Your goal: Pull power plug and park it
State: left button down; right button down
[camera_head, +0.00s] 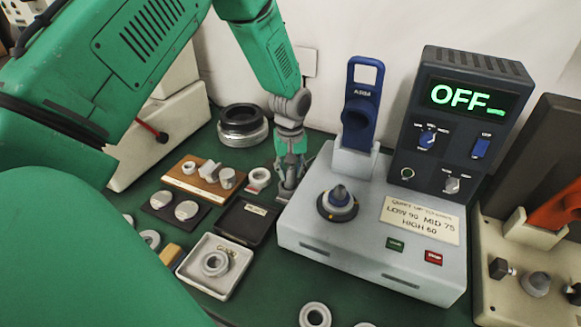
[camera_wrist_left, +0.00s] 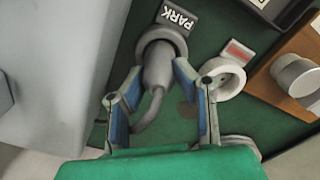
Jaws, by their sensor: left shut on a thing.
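A grey power plug (camera_wrist_left: 157,68) with a curling cable stands in or against the round grey socket marked PARK (camera_wrist_left: 165,38) in the left wrist view. How deep it sits cannot be told. My left gripper (camera_wrist_left: 158,80) has its blue-padded fingers on either side of the plug and is shut on it. A pale round socket with a red label (camera_wrist_left: 222,78) lies to the right, empty. In the head view my left gripper (camera_head: 287,188) points down beside the heater and mostly hides the plug; the red-labelled socket (camera_head: 259,178) shows to its left. My right gripper is not in view.
The grey heater (camera_head: 370,235), its display reading OFF, stands right of the gripper. A black tray (camera_head: 245,222), a wooden block with parts (camera_head: 205,180) and a white tray with a ring (camera_head: 215,267) lie left. A cream-based machine (camera_head: 510,285) stands far right.

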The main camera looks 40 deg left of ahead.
aim_at(289, 169)
pick_arm(q)
jog(key=shift+f+b, duration=0.3)
jog(key=shift+f, duration=0.4)
jog(key=c, duration=1.6)
grip_release()
jog(key=shift+o, duration=0.2)
jog(key=shift+r, duration=0.1)
notch_tip(289, 169, up, 11)
jog(key=p, duration=0.9)
jog(key=shift+p, duration=0.4)
jog(key=shift+s, duration=0.1)
